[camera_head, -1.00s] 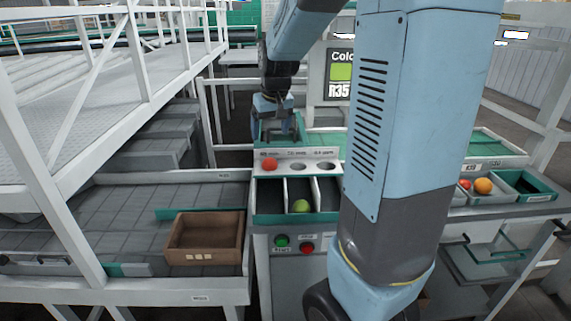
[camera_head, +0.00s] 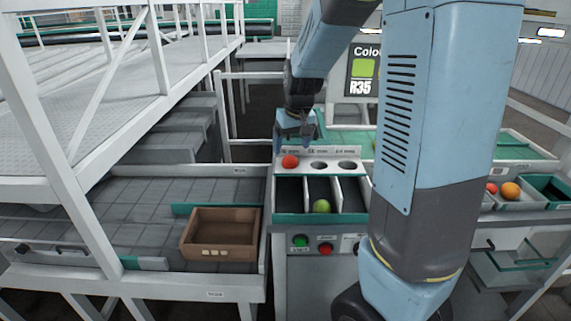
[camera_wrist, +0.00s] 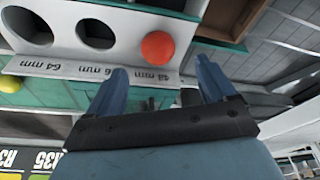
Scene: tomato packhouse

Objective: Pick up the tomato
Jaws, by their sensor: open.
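A red tomato (camera_head: 290,161) sits at the left hole of the white sizing plate (camera_head: 305,165). In the wrist view the red tomato (camera_wrist: 158,47) is beyond the fingertips, between the lines of the two fingers. My gripper (camera_head: 297,143) is just behind the tomato in the head view. In the wrist view my gripper (camera_wrist: 160,73) has its blue fingers spread, with nothing between them. A green tomato (camera_head: 322,206) lies in the middle compartment below the plate. A yellow-green one (camera_wrist: 10,84) shows at the wrist view's left edge; I cannot tell whether it is another.
A brown crate (camera_head: 222,252) stands on the grey tiled surface at left. Green and red buttons (camera_head: 300,241) are below the compartments. Trays (camera_head: 508,205) with red and orange fruit are at right. White railings (camera_head: 160,45) run at left. The plate's other two holes are empty.

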